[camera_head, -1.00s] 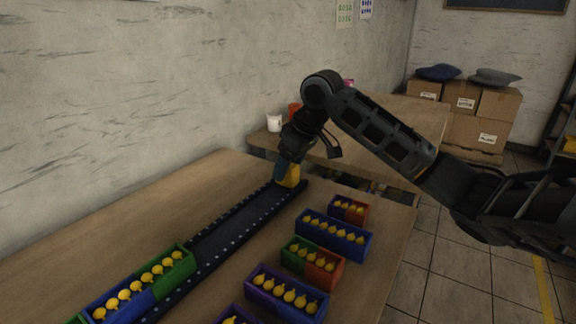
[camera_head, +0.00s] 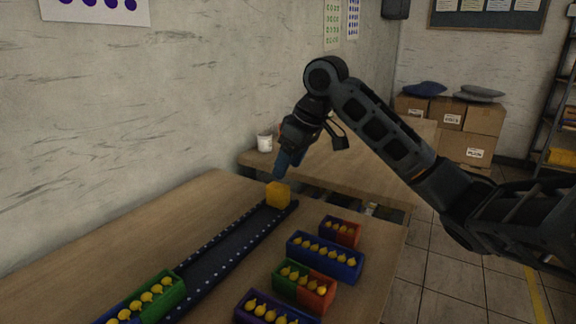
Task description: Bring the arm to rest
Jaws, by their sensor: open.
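My gripper (camera_head: 285,168) hangs from my arm above the far end of the dark conveyor track (camera_head: 222,246) on the wooden table. A yellow block (camera_head: 278,194) stands at that end of the track, just below my fingertips. The gripper appears slightly above the block, with nothing held between its fingers; the small gap is hard to judge. My arm reaches in from the right, bent at a high elbow.
Coloured boxes with yellow balloon-like pieces stand right of the track, among them a blue box (camera_head: 325,257). A green and blue box (camera_head: 150,299) sits at the track's near left. A second table (camera_head: 375,165) with a white cup (camera_head: 264,142) stands behind.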

